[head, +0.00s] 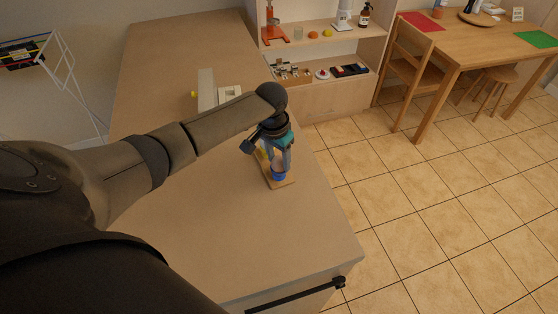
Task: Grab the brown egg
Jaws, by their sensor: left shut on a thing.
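My left gripper (279,166) reaches down over a small wooden board (287,184) on the counter. Its fingers are shut on a small pale thing just above a blue cup (278,177), which stands on the board. The thing held is mostly hidden by the fingers; it is in the place of an egg in the cup, but its brown colour is not clear. I cannot tell whether it still touches the cup. A bit of yellow shows behind the gripper on the board. My right gripper is not in view.
The counter (185,60) has free room in front and at the back left. A white block-like object (230,93) and a small yellow thing (194,93) stand behind my arm. Beyond are a shelf (330,45), a chair (405,65) and a table (480,40).

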